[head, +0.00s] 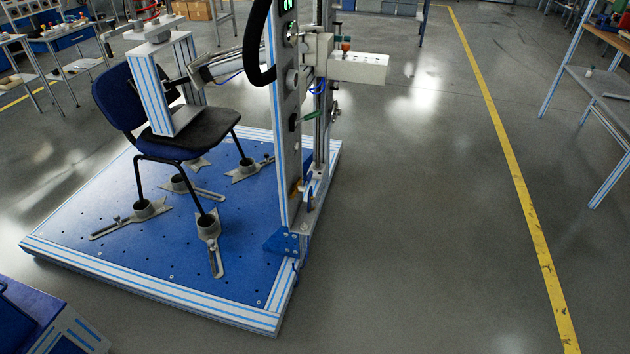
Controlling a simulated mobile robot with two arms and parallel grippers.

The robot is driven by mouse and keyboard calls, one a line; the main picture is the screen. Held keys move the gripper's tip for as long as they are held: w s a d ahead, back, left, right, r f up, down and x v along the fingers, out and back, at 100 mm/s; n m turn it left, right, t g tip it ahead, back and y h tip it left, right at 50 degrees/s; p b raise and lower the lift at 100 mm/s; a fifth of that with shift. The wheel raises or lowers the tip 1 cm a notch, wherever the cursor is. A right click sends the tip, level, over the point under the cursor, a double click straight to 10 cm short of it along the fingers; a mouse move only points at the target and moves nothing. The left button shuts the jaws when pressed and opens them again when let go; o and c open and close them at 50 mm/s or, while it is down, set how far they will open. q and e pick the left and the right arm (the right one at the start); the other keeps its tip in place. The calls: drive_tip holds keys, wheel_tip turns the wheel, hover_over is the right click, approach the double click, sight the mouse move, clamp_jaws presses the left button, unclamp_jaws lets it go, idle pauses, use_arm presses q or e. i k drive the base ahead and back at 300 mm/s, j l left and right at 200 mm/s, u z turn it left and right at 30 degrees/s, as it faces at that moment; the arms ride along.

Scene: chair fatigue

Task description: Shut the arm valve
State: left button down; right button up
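A chair test rig stands on a blue platform (95,218). Its upright column (285,150) carries a white horizontal block (358,68) at the upper right, with a small orange-red knob (346,46) on it. A small green lever-like part (306,117) sticks out to the right lower on the column. I cannot tell for sure which small part is the arm valve, nor whether it is open or shut. Neither of my grippers is in view.
A dark blue chair (118,100) stands on the platform, its legs in metal clamps (210,230). A striped pressing block (150,95) is over its seat. The grey floor (430,220) right of the rig is clear up to a yellow line (515,180). A workbench (600,90) stands far right.

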sight(308, 181)
drive_tip(key=i+l+u, duration=0.1)
drive_tip(key=i+l, duration=0.15)
drive_tip(key=l, duration=0.15)
drive_tip(key=i+l+u, duration=0.1)
drive_tip(key=l, duration=0.3)
drive_tip(key=i+l+u, duration=0.1)
drive_tip(key=i+l, duration=0.2)
drive_tip(key=l, duration=0.15)
drive_tip(key=i+l+u, duration=0.1)
drive_tip(key=l, duration=0.35)
drive_tip(key=i+l+u, duration=0.1)
drive_tip(key=i+l, duration=0.2)
drive_tip(key=l, duration=0.15)
drive_tip(key=i+l+u, duration=0.1)
drive_tip(key=l, duration=0.4)
drive_tip(key=i+l+u, duration=0.15)
drive_tip(key=l, duration=0.3)
drive_tip(key=i+l+u, duration=0.1)
drive_tip(key=l, duration=0.4)
drive_tip(key=i, duration=0.05)
